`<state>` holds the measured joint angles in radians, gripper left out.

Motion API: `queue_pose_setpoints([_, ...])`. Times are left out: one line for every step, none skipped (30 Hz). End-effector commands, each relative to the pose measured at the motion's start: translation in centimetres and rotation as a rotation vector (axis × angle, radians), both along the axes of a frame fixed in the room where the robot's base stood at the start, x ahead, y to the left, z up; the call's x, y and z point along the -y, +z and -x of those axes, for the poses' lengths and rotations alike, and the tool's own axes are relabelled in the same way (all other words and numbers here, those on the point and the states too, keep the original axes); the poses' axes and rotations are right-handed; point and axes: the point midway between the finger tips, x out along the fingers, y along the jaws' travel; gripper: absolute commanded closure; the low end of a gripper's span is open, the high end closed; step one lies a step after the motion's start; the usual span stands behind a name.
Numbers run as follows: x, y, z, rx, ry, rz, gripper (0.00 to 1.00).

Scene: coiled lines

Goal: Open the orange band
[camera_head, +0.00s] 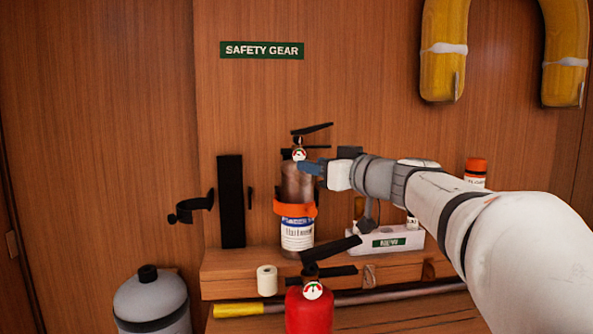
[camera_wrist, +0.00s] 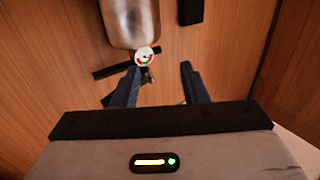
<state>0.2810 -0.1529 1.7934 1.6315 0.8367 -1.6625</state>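The orange band (camera_head: 295,208) wraps around the middle of a metallic extinguisher (camera_head: 297,183) standing upright on the wooden shelf; it looks closed around the front. The band does not show in the wrist view. My gripper (camera_head: 311,167) is at the extinguisher's upper right, above the band, near the gauge. In the wrist view the fingers of my gripper (camera_wrist: 158,76) are spread apart with nothing held between them. The metallic extinguisher body (camera_wrist: 130,20) and its round gauge (camera_wrist: 144,57) lie just beyond the fingertips. I cannot tell whether a finger touches the extinguisher.
A black wall plate (camera_head: 231,202) and a black clamp (camera_head: 190,207) are left of the extinguisher. A red extinguisher (camera_head: 309,310) stands in front. A white roll (camera_head: 267,280), a labelled white box (camera_head: 385,241) and an orange-capped bottle (camera_head: 476,166) are nearby. A grey tank (camera_head: 150,298) stands lower left.

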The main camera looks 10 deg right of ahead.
Motion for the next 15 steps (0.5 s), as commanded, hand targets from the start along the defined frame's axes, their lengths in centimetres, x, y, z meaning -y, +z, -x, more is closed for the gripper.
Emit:
queue_pose_setpoints([0.0, 0.0, 0.0, 0.000, 0.000, 0.000, 0.62])
queue_pose_setpoints([0.0, 0.0, 0.0, -0.001, 0.001, 0.001, 0.64])
queue_pose_setpoints([0.0, 0.1, -0.1, -0.004, 0.002, 0.001, 0.67])
queue_pose_setpoints([0.0, 0.3, -0.1, -0.009, 0.005, 0.002, 0.70])
queue_pose_setpoints([0.1, 0.5, -0.2, -0.016, 0.010, 0.004, 0.72])
queue_pose_setpoints([0.1, 0.8, -0.3, -0.033, 0.021, 0.010, 0.76])
queue_pose_setpoints([0.2, 1.0, -0.5, -0.049, 0.030, 0.012, 0.78])
queue_pose_setpoints([0.3, 1.3, -0.7, -0.069, 0.041, 0.017, 0.80])
queue_pose_setpoints([0.4, 1.6, -0.9, -0.102, 0.058, 0.025, 0.84])
queue_pose_setpoints([0.5, 1.8, -1.1, -0.132, 0.073, 0.031, 0.86])
queue_pose_setpoints([0.8, 2.0, -1.3, -0.166, 0.086, 0.039, 0.89])
queue_pose_setpoints([1.1, 2.1, -1.5, -0.215, 0.104, 0.048, 0.92])
queue_pose_setpoints([1.3, 2.2, -1.6, -0.255, 0.116, 0.054, 0.94])
queue_pose_setpoints([1.6, 2.2, -1.6, -0.294, 0.129, 0.062, 0.97])
queue_pose_setpoints([2.1, 2.1, -1.7, -0.349, 0.142, 0.070, 1.00])
